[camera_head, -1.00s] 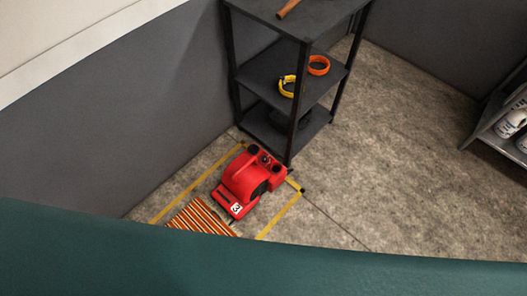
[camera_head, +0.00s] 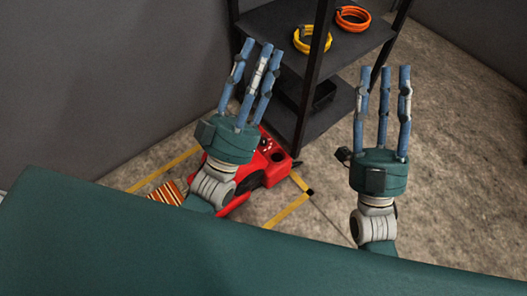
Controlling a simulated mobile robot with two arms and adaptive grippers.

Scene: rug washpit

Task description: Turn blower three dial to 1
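The red blower (camera_head: 272,173) sits on the floor beside the shelf, inside a yellow-taped area. Its top panel with small dark controls (camera_head: 265,144) shows only in part, and I cannot read the dial's setting. My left gripper (camera_head: 253,77) is in front of the blower in the view and hides much of it. Its blue fingers are spread and point up, with nothing between them. My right gripper (camera_head: 384,98) is to the right of the shelf post, fingers up, apart and empty. Neither gripper visibly holds the blower.
A dark metal shelf (camera_head: 278,22) stands behind the blower, holding a yellow coil (camera_head: 311,38) and an orange coil (camera_head: 353,19). A striped rug (camera_head: 168,192) lies at the blower's left. A grey wall (camera_head: 110,80) is at left. Concrete floor is open at right.

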